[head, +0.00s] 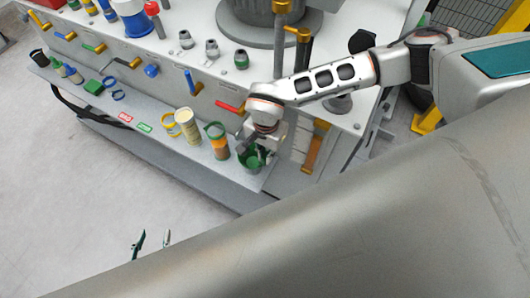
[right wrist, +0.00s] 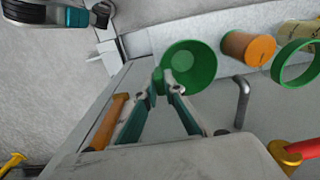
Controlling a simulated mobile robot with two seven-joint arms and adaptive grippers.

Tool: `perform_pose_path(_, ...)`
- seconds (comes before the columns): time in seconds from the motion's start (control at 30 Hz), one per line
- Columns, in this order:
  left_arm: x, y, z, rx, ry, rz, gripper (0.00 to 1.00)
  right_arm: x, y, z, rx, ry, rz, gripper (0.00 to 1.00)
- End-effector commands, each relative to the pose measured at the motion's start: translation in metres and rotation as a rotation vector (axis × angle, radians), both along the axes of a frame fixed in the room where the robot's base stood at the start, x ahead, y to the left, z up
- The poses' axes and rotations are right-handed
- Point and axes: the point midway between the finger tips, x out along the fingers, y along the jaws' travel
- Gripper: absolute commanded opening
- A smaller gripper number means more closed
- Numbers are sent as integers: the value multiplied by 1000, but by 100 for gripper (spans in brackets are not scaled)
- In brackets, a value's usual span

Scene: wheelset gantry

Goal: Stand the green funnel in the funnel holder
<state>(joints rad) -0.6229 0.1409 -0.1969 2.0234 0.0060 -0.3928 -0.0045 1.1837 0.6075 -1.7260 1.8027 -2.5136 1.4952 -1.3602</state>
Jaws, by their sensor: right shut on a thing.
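The green funnel (head: 262,157) is at the right end of the lower grey shelf in the head view, partly hidden by my right gripper (head: 254,146). In the right wrist view the funnel (right wrist: 197,62) shows its wide mouth. My right gripper (right wrist: 164,86) is shut on its edge. Whether the funnel touches the shelf is unclear. A green ring (right wrist: 297,65) shows to the right of the funnel; I cannot tell whether it is the funnel holder. My left gripper (head: 152,241) is low in the head view, fingers apart and empty, away from the shelf.
An orange can (right wrist: 250,48) stands beside the funnel. A cream can (head: 188,126) and small green and red label plates stand or lie further left on the shelf (head: 160,148). A bent grey rod (right wrist: 242,100) and a red handle (head: 229,107) stick out from the panel.

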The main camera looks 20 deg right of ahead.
Motion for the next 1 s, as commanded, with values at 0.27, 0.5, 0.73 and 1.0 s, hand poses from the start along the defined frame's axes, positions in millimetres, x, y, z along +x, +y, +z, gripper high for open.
perform_pose_path(0.27,0,0,1,0,-1,-1,40,0,0,0,0,0,0,0)
perform_pose_path(0.5,-4,0,-1,0,5,0,40,0,0,0,0,0,0,29)
perform_pose_path(0.73,-5,-1,-3,1,11,-4,40,0,0,1,1,-1,0,29)
perform_pose_path(1.0,-4,-1,-2,0,8,-2,40,2,0,38,1,-5,0,29)
